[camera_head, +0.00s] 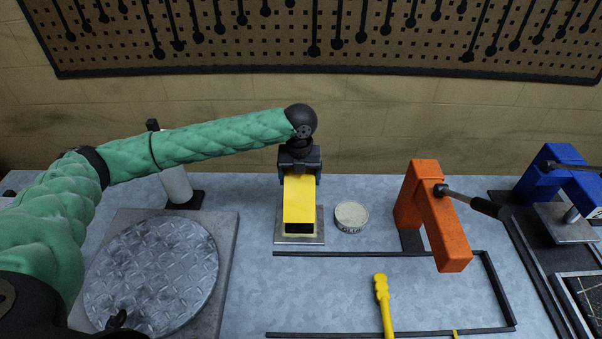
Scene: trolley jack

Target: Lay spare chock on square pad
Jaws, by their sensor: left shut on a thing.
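The spare chock (299,201) is a yellow block with a dark front end. My left gripper (300,172) points down at its back end and is shut on it. The chock is over the square pad (313,240), a grey plate whose front and side edges show around it. I cannot tell whether the chock's underside touches the pad or is slightly above it. The chock hides most of the pad's middle. My right gripper is not in view.
A round tin (351,217) stands close right of the pad. An orange stand with a lever (425,210) is further right, and a blue one (560,180) beyond. A round tread plate (152,275) lies left. A yellow tool (383,305) lies within black rails (390,254) in front.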

